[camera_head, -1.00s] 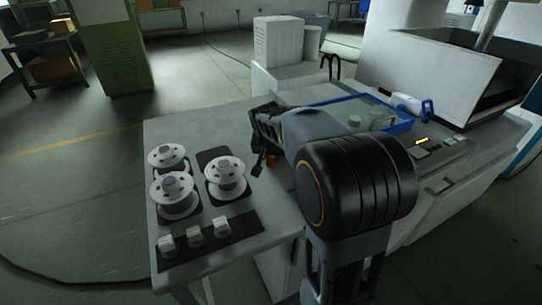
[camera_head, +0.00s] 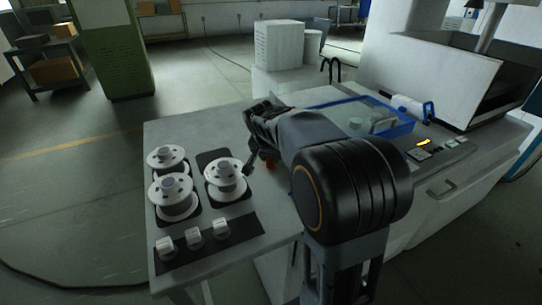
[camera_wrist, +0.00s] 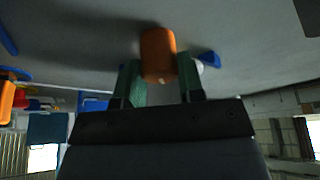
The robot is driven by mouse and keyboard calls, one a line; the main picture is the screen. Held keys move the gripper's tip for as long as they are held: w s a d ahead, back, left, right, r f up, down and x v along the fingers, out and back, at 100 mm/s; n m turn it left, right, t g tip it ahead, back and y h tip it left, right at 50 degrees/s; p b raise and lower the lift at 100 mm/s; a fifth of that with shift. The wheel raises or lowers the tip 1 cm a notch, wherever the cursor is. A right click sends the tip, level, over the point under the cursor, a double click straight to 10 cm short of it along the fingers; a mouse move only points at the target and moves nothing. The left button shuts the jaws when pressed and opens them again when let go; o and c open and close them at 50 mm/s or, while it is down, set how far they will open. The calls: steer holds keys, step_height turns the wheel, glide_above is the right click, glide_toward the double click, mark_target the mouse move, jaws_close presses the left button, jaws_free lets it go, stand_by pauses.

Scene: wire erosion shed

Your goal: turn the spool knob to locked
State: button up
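Three white knobs sit in a row on a black strip (camera_head: 207,242) at the table's front left: left (camera_head: 165,246), middle (camera_head: 193,238) and right (camera_head: 221,230). I cannot tell which is the spool knob, nor read labels. My gripper (camera_head: 252,150) is beyond them, right of the white spools, low over the table. In the wrist view my gripper (camera_wrist: 159,72) has its green fingers apart. An orange cylinder (camera_wrist: 158,52) shows between or just beyond the fingertips; contact is unclear. In the head view the orange piece (camera_head: 268,162) is mostly hidden by my arm.
Three white spools, left back (camera_head: 167,158), left front (camera_head: 174,196) and right (camera_head: 224,178), stand behind the knobs. A blue-rimmed tray (camera_head: 405,130) lies beyond my arm, near a white machine (camera_head: 430,75). The table's left edge (camera_head: 147,200) borders open floor.

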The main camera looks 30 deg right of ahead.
steer(key=shift+o, duration=0.9)
steer(key=p+v, duration=0.1)
steer(key=v, duration=1.3)
steer(key=shift+f, duration=0.1)
